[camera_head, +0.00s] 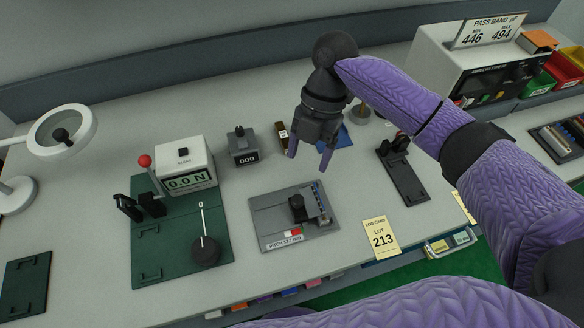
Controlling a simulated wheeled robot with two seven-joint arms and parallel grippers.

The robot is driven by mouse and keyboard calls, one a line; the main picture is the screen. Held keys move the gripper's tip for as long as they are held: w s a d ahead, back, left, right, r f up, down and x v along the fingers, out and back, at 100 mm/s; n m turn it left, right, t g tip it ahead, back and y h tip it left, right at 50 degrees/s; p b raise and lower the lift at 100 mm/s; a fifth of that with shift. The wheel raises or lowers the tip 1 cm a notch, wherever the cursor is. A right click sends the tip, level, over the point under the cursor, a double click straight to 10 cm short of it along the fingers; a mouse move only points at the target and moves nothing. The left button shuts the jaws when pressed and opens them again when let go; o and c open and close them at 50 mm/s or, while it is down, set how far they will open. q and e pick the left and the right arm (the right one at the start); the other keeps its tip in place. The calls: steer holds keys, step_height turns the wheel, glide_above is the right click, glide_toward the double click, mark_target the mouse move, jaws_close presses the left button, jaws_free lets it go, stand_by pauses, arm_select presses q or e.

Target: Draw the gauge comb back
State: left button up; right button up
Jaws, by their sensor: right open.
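The pitch gauge (268,217) is a flat grey plate near the middle of the bench, with a label along its front edge. On it stand a dark knob (297,203) and, just right of it, an upright blue-grey piece with small marks (318,203), which looks like the gauge comb. Its teeth are too small to make out. My right gripper (308,162) hangs above and behind the plate, fingers pointing down, open and empty. It appears apart from the gauge. My left gripper is out of view.
A force tester (184,168) reading 0.0 N stands on a green mat (155,265) at left. A small counter (242,147) stands behind the gauge. Bare bench surrounds the plate.

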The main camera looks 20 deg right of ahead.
mark_target(298, 198)
steer(key=x, duration=0.3)
steer(key=b+x, duration=0.1)
steer(key=x, duration=0.5)
steer(key=shift+s+a+f, duration=0.1)
steer(key=shift+s+f, duration=0.1)
steer(key=shift+s, duration=0.15)
steer(key=shift+c, duration=0.3)
jaws_close()
steer(key=shift+w, duration=0.1)
stand_by(0.4)
